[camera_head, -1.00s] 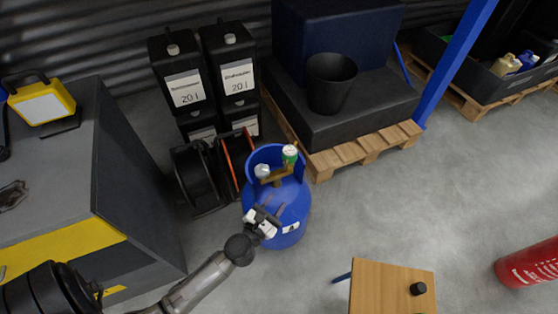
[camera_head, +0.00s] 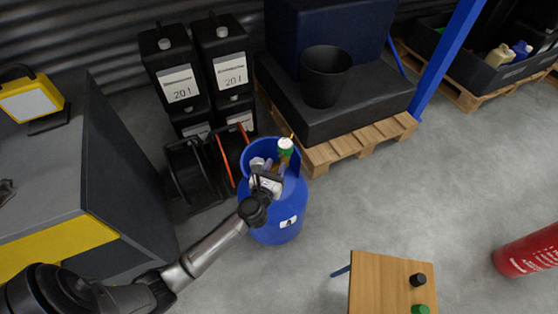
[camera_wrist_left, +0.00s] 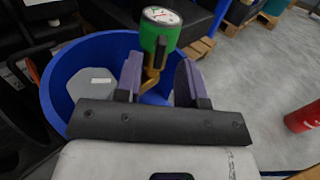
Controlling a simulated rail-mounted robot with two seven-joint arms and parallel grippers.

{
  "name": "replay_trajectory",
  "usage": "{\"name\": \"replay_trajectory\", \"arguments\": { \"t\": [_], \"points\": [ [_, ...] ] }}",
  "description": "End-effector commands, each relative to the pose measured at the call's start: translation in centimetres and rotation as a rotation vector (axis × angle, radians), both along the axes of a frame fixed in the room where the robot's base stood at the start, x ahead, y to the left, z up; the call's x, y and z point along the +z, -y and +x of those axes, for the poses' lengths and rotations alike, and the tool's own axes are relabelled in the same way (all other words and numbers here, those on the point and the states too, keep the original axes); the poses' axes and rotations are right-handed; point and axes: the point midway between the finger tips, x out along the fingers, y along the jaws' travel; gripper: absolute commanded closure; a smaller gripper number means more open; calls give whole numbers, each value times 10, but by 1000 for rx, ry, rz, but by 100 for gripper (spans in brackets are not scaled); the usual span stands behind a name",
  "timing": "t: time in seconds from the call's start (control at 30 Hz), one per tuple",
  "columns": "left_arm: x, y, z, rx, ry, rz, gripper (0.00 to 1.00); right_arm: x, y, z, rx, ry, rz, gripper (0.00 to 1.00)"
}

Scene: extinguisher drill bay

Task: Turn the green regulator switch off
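A green regulator (camera_head: 285,151) with a white round gauge sits on the brass valve of a blue gas cylinder (camera_head: 272,226), inside its raised collar. The wrist view shows the regulator (camera_wrist_left: 160,38) upright, gauge facing me, on a bent brass stem (camera_wrist_left: 151,78). My left gripper (camera_head: 270,170) is over the cylinder's collar, just in front of the regulator. Its two purple-grey fingers (camera_wrist_left: 159,80) are apart, with the stem showing between them and the green body mostly beyond the tips. Contact cannot be told. My right gripper is in neither view.
A wooden table (camera_head: 378,283) with a black knob (camera_head: 418,280) stands at the front right. Black canisters (camera_head: 222,70) and reels (camera_head: 190,170) crowd the cylinder's back left. A loaded pallet (camera_head: 360,146) stands behind. A red extinguisher (camera_head: 527,250) is at far right.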

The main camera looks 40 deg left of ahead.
Motion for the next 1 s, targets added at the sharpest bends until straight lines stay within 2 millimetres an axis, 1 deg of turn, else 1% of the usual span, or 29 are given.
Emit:
{"name": "replay_trajectory", "arguments": {
  "t": [0.03, 0.1, 0.3, 0.7, 0.77, 1.0],
  "points": [
    [-1, -3, 8, 0, 2, 3, 64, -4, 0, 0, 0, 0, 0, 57],
    [-2, -5, 15, 0, 0, 2, 64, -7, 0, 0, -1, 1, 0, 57],
    [-1, -10, 30, 0, 0, 1, 64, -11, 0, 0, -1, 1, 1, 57],
    [0, -12, 33, 0, -1, 2, 64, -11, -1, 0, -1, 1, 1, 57],
    [0, -12, 33, 0, 0, 1, 68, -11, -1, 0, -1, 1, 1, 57],
    [0, -12, 33, 0, 0, 1, 91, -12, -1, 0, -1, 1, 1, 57]
  ]
}}
